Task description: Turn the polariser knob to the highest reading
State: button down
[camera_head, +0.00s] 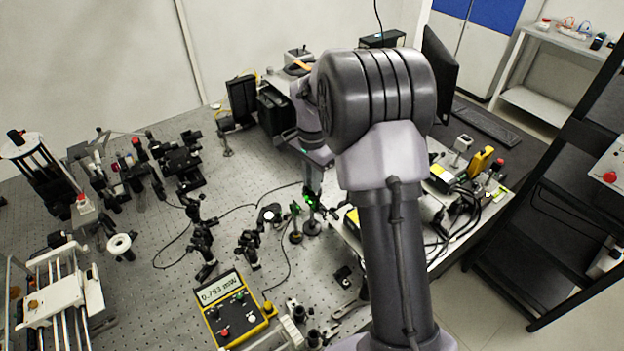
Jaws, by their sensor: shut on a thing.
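My arm rises in front of the camera and reaches down to the optical bench. My gripper (312,190) is at a small post-mounted optic in the middle of the bench and is shut on what seems to be its polariser knob. The knob is too small and too covered to make out, and so is its angle. Bright green spots show at the fingertips. The yellow power meter (236,313) lies at the front of the bench, its display (218,288) lit and reading about 0.783 mW.
A black box (242,100) stands behind. A side table (440,225) with cables and instruments is at the right. Thin cables cross the bench.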

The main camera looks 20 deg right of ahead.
jog(key=c, duration=1.3)
grip_release()
jog(key=shift+c, duration=0.2)
notch_tip(320, 180, up, 18)
jog(key=p, duration=0.4)
jog(key=shift+f, duration=0.25)
